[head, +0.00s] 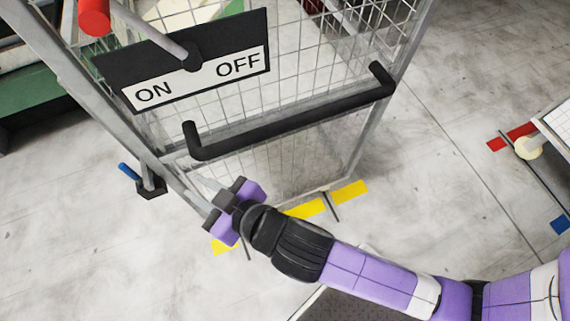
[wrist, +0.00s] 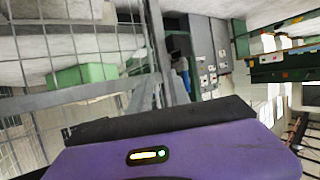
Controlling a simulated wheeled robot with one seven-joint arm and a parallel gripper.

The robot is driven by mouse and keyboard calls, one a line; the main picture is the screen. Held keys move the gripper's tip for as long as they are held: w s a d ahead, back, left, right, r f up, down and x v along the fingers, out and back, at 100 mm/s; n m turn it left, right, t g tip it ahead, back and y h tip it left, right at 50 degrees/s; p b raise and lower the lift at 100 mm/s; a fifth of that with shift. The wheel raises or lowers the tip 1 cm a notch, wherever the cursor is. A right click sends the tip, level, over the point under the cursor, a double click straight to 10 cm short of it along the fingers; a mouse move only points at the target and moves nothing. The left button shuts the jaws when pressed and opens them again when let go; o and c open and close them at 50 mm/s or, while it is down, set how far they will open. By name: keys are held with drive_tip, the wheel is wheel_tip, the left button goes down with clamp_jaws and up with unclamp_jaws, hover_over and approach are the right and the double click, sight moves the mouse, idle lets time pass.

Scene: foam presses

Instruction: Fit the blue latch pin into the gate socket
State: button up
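The blue latch pin (head: 128,172) is at the left of the gate, tilted, with its lower end against a small black socket block (head: 150,187) on the gate's lower left post. I cannot tell how deep it sits. My gripper (head: 224,201) is at the lower left of the gate, to the right of the block and apart from it. Its two dark fingertips are spread, with no held object visible. In the wrist view, the gripper's purple body fills the bottom, and the pin cannot be made out with certainty.
The mesh gate (head: 290,165) has a black handle (head: 290,120) and an ON/OFF plate (head: 190,65) with a red-knobbed lever (head: 94,18). Yellow floor marks (head: 305,208) lie below. A white-topped cart (head: 557,122) stands right. The floor at the lower left is clear.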

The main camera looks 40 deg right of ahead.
drive_tip(key=s+d+f, duration=0.3)
drive_tip(key=s+d, duration=0.6)
drive_tip(key=s, duration=0.3)
drive_tip(key=s+d+r+m+h, duration=0.1)
drive_tip(key=s+d+r, duration=0.2)
drive_tip(key=s, duration=0.3)
drive_tip(key=s+d+r+m+t+h, duration=0.1)
drive_tip(key=s+d+r+m+h, duration=0.1)
drive_tip(key=s, duration=0.4)
drive_tip(key=shift+s+d+r+t, duration=0.3)
drive_tip(key=shift+s+d+r, duration=0.1)
drive_tip(key=shift+d+r, duration=0.4)
